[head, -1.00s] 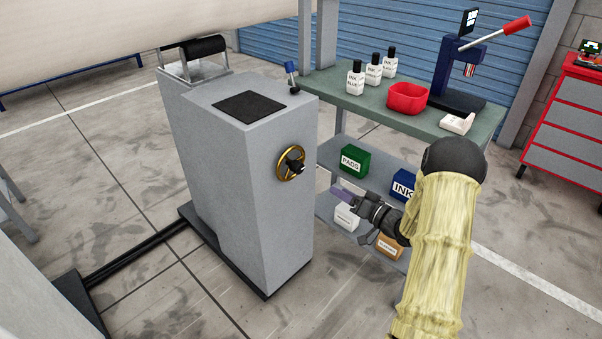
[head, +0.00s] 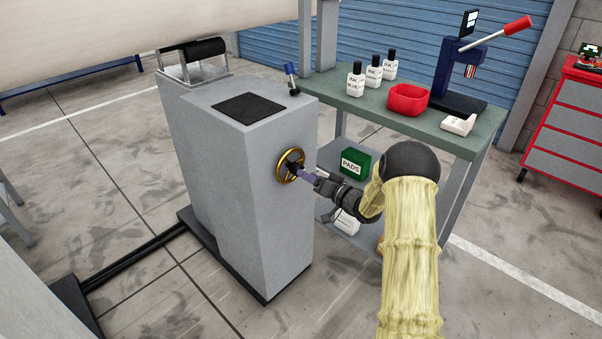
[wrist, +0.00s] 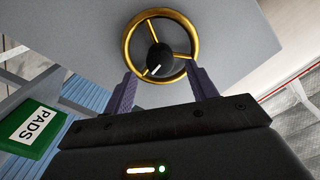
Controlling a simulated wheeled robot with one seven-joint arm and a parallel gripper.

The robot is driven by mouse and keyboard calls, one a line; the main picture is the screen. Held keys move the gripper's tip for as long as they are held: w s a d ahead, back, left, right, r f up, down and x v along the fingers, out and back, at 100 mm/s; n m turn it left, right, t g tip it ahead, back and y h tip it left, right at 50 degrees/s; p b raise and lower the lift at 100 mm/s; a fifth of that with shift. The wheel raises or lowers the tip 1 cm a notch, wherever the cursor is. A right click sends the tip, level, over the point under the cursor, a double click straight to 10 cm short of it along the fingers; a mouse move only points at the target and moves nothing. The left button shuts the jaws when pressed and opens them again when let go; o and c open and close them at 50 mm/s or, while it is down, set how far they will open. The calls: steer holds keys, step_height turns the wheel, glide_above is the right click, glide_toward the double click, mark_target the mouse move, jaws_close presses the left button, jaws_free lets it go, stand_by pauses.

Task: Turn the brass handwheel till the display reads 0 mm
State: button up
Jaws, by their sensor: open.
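The brass handwheel (head: 290,165) is on the right face of the grey pedestal (head: 255,200). It has a gold rim and a black hub with a pale mark. In the wrist view the handwheel (wrist: 159,46) lies just beyond my fingers. My gripper (head: 306,175) has reached the wheel from the right. In the wrist view my gripper (wrist: 162,80) is open, its two purple fingers on either side of the wheel's lower part. I cannot tell whether they touch the rim. No display reading can be made out.
A dark pad (head: 248,107) and a blue-topped lever (head: 291,77) are on the pedestal top. To the right stands a green bench (head: 455,140) with ink bottles, a red bowl (head: 408,98) and a press (head: 465,75). A green PADS box (head: 357,163) sits on its shelf near my arm.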

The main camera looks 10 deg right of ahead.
mark_target(295, 168)
steer(key=shift+x, duration=2.4)
steer(key=c, duration=0.9)
steer(key=shift+d, duration=0.15)
steer(key=shift+c, duration=0.4)
steer(key=shift+w+n+b, duration=0.1)
steer(key=shift+n+b, duration=0.25)
steer(key=shift+n, duration=0.05)
